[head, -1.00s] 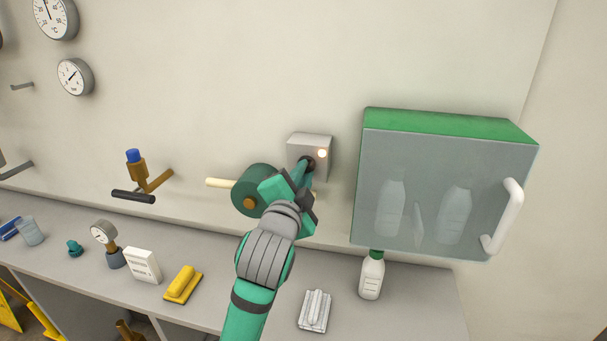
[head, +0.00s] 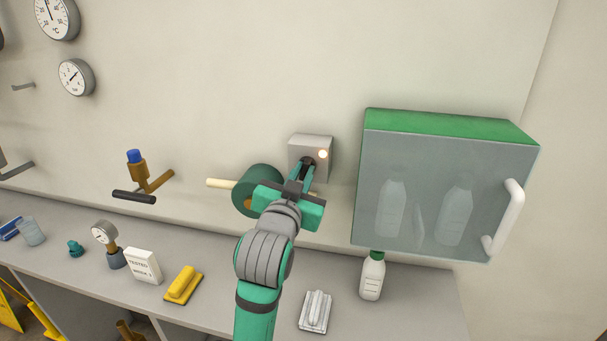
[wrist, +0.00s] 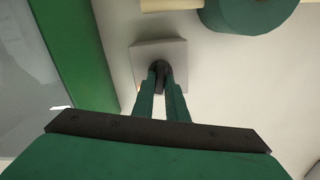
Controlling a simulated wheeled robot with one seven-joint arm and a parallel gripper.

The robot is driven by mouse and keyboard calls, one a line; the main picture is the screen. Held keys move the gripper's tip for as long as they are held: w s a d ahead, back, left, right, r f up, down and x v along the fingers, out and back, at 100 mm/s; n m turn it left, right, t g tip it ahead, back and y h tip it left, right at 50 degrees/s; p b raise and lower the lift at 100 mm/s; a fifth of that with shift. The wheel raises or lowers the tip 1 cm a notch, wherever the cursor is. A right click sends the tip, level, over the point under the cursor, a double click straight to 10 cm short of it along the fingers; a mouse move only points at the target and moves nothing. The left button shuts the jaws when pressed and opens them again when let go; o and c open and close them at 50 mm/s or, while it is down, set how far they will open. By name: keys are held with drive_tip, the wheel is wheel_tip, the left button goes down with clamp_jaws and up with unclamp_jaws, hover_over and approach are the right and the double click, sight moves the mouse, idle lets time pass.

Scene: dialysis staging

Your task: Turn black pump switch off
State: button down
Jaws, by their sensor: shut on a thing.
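The black pump switch (head: 309,161) is a dark knob on the front of a grey box (head: 311,142) fixed to the wall. A small lamp (head: 322,154) at the box's upper right glows orange-white. My gripper (head: 304,172) is at the box with its fingers shut on the knob. In the wrist view the two green fingers (wrist: 162,78) close around the dark knob (wrist: 160,67), against the pale box plate (wrist: 143,56). The fingers hide much of the knob, so its exact angle is hard to read.
A wall cabinet with a green top (head: 440,124) and clear front stands close on the right. A green roll (head: 262,178) on a pale rod is close on the left.

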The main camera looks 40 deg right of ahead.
drive_tip(key=shift+f+n, duration=0.1)
drive_tip(key=shift+n, duration=1.2)
drive_tip(key=c, duration=1.8)
unclamp_jaws()
drive_tip(key=shift+o, duration=0.2)
drive_tip(key=v, duration=1)
drive_tip(key=shift+s+a, duration=0.2)
drive_tip(key=shift+a, duration=0.1)
drive_tip(key=shift+n, duration=0.3)
